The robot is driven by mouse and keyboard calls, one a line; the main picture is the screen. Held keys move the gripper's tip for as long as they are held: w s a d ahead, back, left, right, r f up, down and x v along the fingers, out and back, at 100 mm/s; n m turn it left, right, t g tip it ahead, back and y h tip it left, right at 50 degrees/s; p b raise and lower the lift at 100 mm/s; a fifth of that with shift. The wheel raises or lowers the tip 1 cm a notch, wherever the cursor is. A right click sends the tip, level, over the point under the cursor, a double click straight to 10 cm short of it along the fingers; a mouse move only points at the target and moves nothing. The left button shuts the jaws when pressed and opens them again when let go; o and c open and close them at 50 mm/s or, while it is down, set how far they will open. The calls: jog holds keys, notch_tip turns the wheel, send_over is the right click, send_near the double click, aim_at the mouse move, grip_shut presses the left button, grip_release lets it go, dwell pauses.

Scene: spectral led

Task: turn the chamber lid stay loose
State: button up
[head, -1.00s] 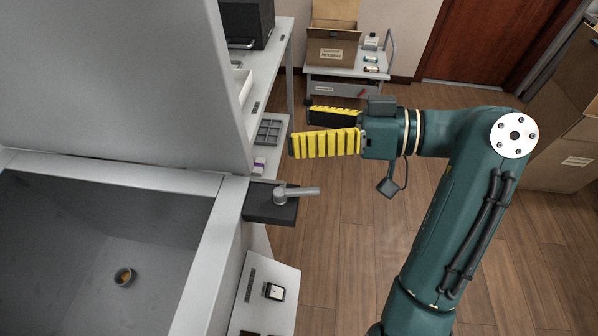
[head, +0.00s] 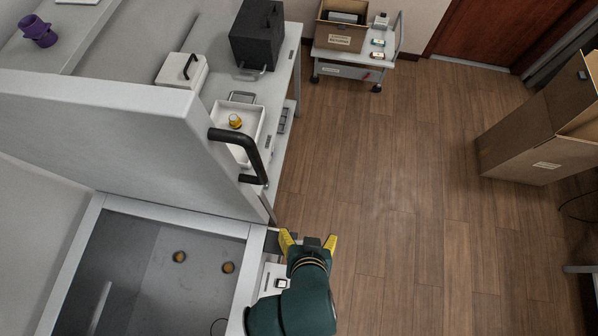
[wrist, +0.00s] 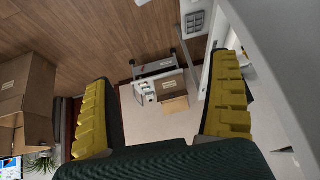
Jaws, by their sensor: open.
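The chamber (head: 172,206) is at lower left in the head view, with its grey lid (head: 130,135) standing raised. The lid has a black bar handle (head: 262,160) on its right side. My gripper (head: 308,239) is open and empty just right of the chamber's right rim. In the wrist view its yellow ribbed fingers (wrist: 160,112) are wide apart with nothing between them. The lid stay's lever cannot be made out now; my gripper and arm cover that area in the head view. A pale grey panel (wrist: 285,60) runs close beside the right finger in the wrist view.
Small round amber-brown pieces (head: 228,267) lie inside the chamber. A side bench (head: 280,75) with a white tray (head: 247,112) and black box (head: 257,35) stands behind the lid. A trolley (head: 345,60) and cardboard boxes (head: 535,130) stand farther off. The wooden floor between is clear.

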jog(key=s+a+r+n+g+p, duration=0.2)
jog(key=s+r+p, duration=0.3)
jog(key=s+p, duration=0.15)
jog(key=b+x, duration=0.1)
jog(key=x, duration=1)
jog(key=b+x, duration=0.1)
jog(key=x, duration=0.5)
jog(key=shift+a+f+b, duration=0.1)
jog(key=shift+a+b, duration=0.25)
jog(key=shift+s, duration=0.1)
jog(key=shift+c, duration=0.3)
